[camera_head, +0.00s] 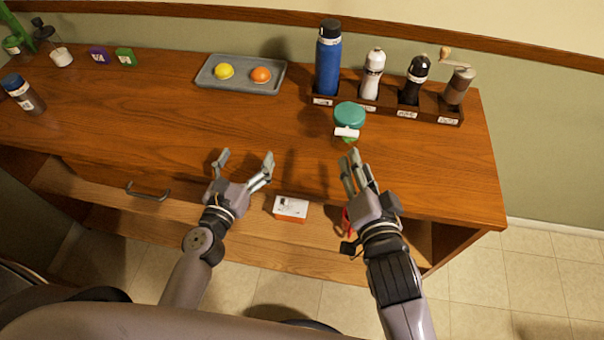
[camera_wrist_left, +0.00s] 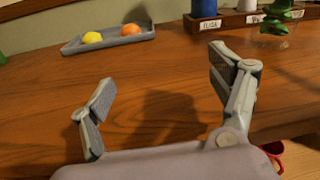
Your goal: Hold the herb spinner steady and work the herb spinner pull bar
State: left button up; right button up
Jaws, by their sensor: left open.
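The herb spinner (camera_head: 350,114) has a teal lid and stands on the counter in front of the rack. Its white pull bar (camera_head: 346,132) sticks out on the near side, with a bit of green below it. The spinner's green part also shows at the top right of the left wrist view (camera_wrist_left: 280,18). My left gripper (camera_head: 246,156) is open and empty, over the counter's front part, left of the spinner and apart from it. My right gripper (camera_head: 351,154) is just in front of the pull bar, its fingers close together from this angle. Contact with the bar cannot be told.
A rack (camera_head: 430,112) behind the spinner holds a blue bottle (camera_head: 328,62), two shakers and a grinder. A grey tray (camera_head: 207,80) with a yellow and an orange fruit stands further left. A white-and-orange box (camera_head: 291,208) lies below the counter edge. The counter's middle left is clear.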

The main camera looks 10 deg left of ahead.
aim_at(346, 129)
pick_arm(q)
jog(key=d+m+h, duration=0.2)
jog(key=d, duration=0.2)
jog(key=s+d+m+g+h, duration=0.1)
jog(key=d+h, duration=0.1)
jog(key=d, duration=0.3)
jog(key=s+d+r+m+h, duration=0.1)
jog(key=d+m+h, duration=0.1)
jog(key=d+h, duration=0.1)
jog(key=shift+s+d+m+g, duration=0.2)
jog(key=shift+d+m+g, duration=0.1)
jog(key=shift+d, duration=0.4)
jog(key=shift+w+d, duration=0.2)
jog(key=shift+d, duration=0.1)
jog(key=x, duration=1.6)
jog(key=shift+w+d, duration=0.1)
jog(key=shift+w, duration=0.3)
jog(key=shift+c, duration=0.5)
jog(key=c, duration=1.3)
pick_arm(e)
jog(key=shift+c, duration=0.3)
